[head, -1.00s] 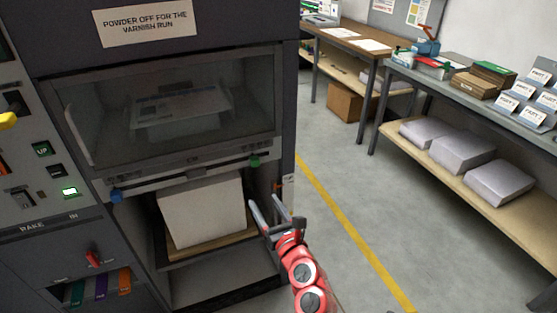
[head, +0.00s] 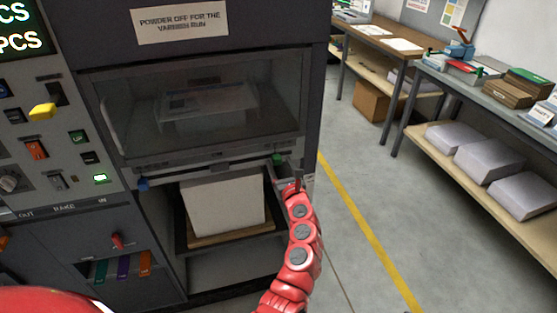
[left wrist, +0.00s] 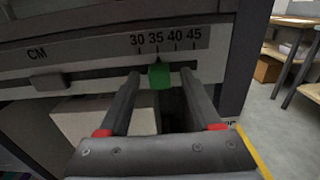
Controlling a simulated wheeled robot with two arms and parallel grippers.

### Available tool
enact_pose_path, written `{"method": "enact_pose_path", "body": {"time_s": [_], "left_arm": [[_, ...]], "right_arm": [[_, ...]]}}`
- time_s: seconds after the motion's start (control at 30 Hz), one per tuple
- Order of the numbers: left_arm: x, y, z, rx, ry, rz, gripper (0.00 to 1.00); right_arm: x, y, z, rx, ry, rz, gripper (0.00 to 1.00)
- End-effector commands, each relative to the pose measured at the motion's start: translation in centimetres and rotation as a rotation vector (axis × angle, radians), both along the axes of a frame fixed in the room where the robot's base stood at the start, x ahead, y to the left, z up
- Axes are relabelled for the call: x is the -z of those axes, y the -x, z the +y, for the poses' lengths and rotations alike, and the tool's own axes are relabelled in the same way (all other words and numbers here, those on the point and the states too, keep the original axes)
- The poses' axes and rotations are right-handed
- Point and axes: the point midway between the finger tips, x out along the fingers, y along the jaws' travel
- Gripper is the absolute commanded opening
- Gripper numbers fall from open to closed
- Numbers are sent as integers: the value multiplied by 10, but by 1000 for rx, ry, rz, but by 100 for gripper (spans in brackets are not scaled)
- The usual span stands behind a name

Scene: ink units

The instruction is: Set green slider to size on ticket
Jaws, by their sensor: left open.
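The green slider (head: 278,159) sits near the right end of the rail under the machine's window. In the left wrist view the green slider (left wrist: 160,76) stands below the CM scale (left wrist: 165,42), close to the 35 mark. My left gripper (head: 284,172) is at the rail's right end. In the left wrist view my left gripper (left wrist: 160,78) is open, with one finger on each side of the green slider and visible gaps between. I cannot make out a size ticket. My right gripper is not in view.
A blue slider (head: 143,184) is on the rail's left end. A white paper stack (head: 225,205) stands in the bay below. A control panel (head: 60,140) is at left. Benches (head: 375,36) stand at right beyond a clear floor with a yellow line.

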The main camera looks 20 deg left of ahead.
Motion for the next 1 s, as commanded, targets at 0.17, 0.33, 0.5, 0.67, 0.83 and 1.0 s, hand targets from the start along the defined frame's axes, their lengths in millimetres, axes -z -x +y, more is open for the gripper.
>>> {"method": "enact_pose_path", "body": {"time_s": [0.17, 0.33, 0.5, 0.67, 0.83, 1.0], "left_arm": [[-2, -11, 8, -2, 0, -4, 65], [-1, -12, 9, -3, 1, -2, 65], [-1, -12, 9, -2, 1, -2, 56], [-1, -12, 9, -3, 0, -1, 27], [-1, -11, 9, -3, 0, -1, 0], [-1, -11, 9, -2, 0, -1, 0]], "right_arm": [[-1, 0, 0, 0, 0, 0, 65], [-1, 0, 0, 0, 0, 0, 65], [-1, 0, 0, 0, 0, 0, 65], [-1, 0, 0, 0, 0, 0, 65], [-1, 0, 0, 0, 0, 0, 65], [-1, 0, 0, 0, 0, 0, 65]]}}
